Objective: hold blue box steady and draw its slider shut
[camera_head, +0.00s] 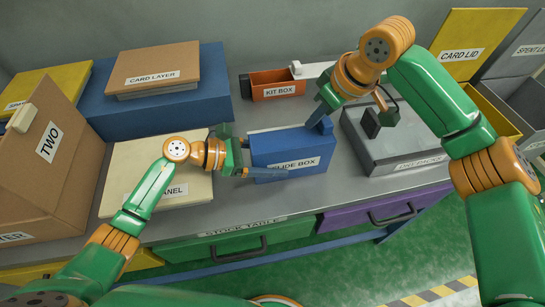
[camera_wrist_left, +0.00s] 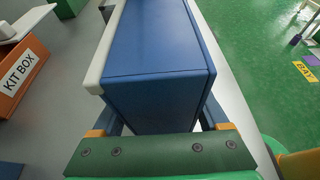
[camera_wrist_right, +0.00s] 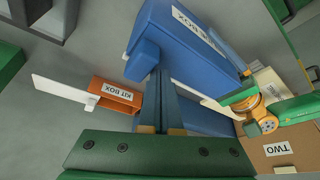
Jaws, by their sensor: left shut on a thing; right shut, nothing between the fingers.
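The blue slide box (camera_head: 285,150), labelled SLIDE BOX, stands on the grey table. A pale strip (camera_head: 275,129), perhaps its slider, runs along its back top edge; the left wrist view shows a pale edge (camera_wrist_left: 103,50) on the box too. My left gripper (camera_head: 262,158) is shut on the box's left end, one finger along the front face. The left wrist view shows the box (camera_wrist_left: 160,70) between the fingers. My right gripper (camera_head: 320,117) is shut and empty at the box's right top end. Its fingertips (camera_wrist_right: 160,72) overlap the box; I cannot tell whether they touch.
An orange kit box (camera_head: 278,84) with a white slider drawn out stands behind. A grey labelled case (camera_head: 400,145) is close on the right. A cream panel (camera_head: 120,170) lies left under my left arm. A blue stand with the card layer (camera_head: 155,68) is at the back left.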

